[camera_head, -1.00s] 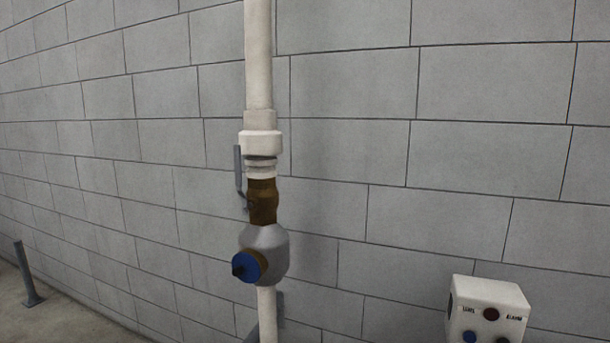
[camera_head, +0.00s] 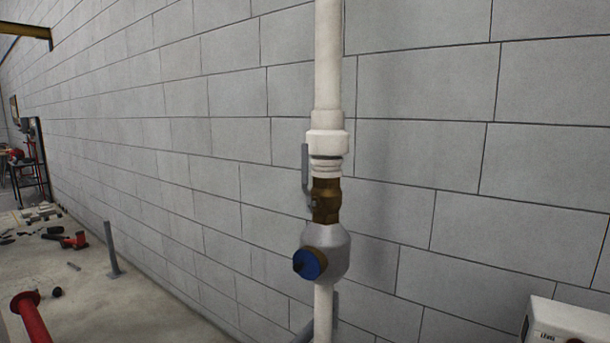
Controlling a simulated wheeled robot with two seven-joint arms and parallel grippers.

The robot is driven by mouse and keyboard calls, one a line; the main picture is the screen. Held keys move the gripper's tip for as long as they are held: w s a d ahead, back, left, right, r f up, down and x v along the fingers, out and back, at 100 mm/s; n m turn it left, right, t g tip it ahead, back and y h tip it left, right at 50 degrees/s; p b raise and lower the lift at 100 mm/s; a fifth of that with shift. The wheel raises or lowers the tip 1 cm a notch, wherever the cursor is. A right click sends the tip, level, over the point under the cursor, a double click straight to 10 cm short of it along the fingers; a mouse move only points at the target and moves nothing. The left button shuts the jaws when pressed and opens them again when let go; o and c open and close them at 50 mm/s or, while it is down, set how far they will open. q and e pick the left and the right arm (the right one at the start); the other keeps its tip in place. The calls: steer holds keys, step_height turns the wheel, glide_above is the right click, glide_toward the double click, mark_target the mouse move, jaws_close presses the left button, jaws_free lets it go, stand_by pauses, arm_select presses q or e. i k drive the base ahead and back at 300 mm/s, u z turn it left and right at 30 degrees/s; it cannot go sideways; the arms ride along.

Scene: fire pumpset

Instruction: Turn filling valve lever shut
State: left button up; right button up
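The filling valve lever (camera_head: 305,172) is a thin grey handle on the left side of a brass valve body (camera_head: 326,201). The lever stands upright, parallel to the white vertical pipe (camera_head: 328,60). Below the brass body sits a grey rounded fitting (camera_head: 335,242) with a blue round cap (camera_head: 309,263) facing left and forward. Neither gripper shows in the head view, and nothing touches the lever.
A grey block wall (camera_head: 430,90) stands behind the pipe. A white box (camera_head: 565,325) is at the lower right. A grey post (camera_head: 111,250) and a red pipe (camera_head: 31,318) stand at the left. Red parts (camera_head: 74,241) and debris lie on the floor.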

mark_target(304, 147)
steer(key=k, duration=1.15)
steer(key=z, duration=1.2)
steer(key=i, duration=1.4)
steer(key=u, duration=1.05)
steer(key=i, duration=0.35)
steer(key=u, duration=0.3)
